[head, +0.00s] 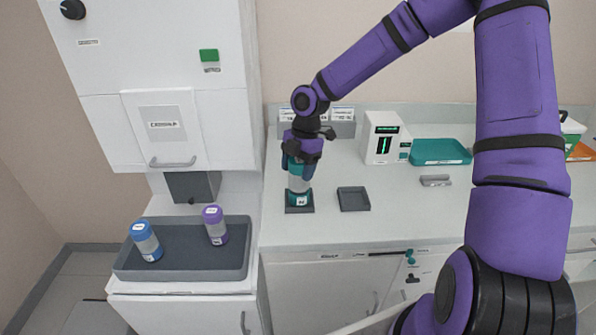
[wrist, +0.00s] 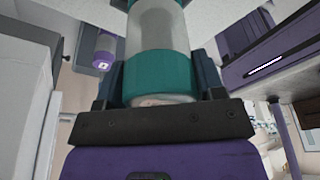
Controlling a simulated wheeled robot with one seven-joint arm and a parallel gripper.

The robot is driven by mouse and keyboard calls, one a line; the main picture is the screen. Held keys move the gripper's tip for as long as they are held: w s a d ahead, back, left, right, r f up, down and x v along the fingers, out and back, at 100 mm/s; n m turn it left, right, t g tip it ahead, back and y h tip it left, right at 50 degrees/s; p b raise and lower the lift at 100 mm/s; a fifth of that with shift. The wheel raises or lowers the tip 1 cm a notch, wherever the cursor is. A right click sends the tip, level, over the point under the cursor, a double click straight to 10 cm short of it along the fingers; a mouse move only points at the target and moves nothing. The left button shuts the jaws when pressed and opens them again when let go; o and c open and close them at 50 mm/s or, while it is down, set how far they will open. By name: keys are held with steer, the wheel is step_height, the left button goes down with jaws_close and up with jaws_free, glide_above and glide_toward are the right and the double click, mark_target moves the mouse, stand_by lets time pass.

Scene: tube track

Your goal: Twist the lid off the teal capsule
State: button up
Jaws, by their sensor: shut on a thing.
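The teal capsule (head: 299,184) stands upright in a small dark square holder (head: 299,209) on the counter. Its body is pale and clear, with a teal band at the bottom. My gripper (head: 299,172) points down from above and is shut around the capsule's teal top. In the wrist view the teal lid (wrist: 157,76) sits between the two fingers of my gripper (wrist: 158,82), with the clear body (wrist: 157,30) beyond it. The fingers partly hide the lid in the head view. I cannot tell whether the lid is loose.
An empty dark square tray (head: 353,199) lies right of the holder. Behind it stand a white device with a green display (head: 384,138) and a teal tray (head: 440,151). A blue capsule (head: 146,241) and a purple capsule (head: 215,225) stand on a grey tray (head: 180,269) at left.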

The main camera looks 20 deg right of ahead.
steer(key=shift+r, duration=4.05)
